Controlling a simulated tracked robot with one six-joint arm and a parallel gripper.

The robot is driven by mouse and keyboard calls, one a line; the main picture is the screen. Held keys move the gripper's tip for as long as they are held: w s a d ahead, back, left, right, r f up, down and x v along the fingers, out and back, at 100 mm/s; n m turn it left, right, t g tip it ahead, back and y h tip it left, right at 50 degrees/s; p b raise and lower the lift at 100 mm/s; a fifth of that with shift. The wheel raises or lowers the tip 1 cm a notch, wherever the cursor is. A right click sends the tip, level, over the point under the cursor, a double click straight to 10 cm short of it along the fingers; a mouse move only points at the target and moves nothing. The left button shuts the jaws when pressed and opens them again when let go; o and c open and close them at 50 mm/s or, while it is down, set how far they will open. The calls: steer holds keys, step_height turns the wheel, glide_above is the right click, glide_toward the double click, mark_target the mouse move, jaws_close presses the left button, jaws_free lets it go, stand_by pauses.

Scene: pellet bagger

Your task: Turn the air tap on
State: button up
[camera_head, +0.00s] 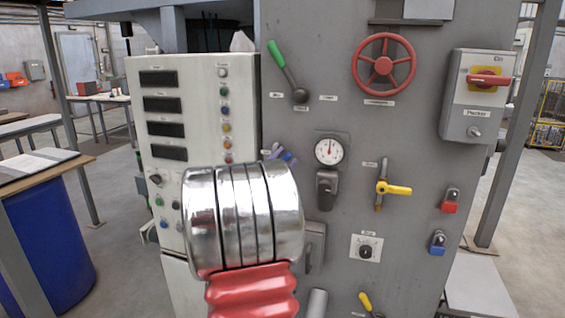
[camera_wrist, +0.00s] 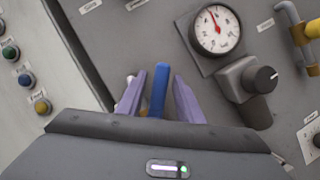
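A blue handle (camera_wrist: 158,90) stands between the two purple fingers of my gripper (camera_wrist: 158,98) in the wrist view. The fingers are open, one on each side, with a narrow gap to it. In the head view my arm hides most of this spot; only a bit of my gripper (camera_head: 279,153) and of the blue handle (camera_head: 288,157) shows. A yellow-handled tap (camera_head: 393,188) sits on a short upright pipe to the right, its handle pointing right. Labels are too small to read, so I cannot tell which one is the air tap.
A gauge (camera_head: 328,151) with a black-knobbed block (camera_head: 326,188) is close to the right of my gripper. A green-handled lever (camera_head: 289,71) and red handwheel (camera_head: 384,64) are above. The pale button panel (camera_head: 200,110) stands out on the left.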

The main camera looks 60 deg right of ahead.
steer(key=shift+a, duration=0.1)
steer(key=v, duration=1.3)
steer(key=shift+a+f, duration=0.15)
steer(key=shift+a, duration=0.15)
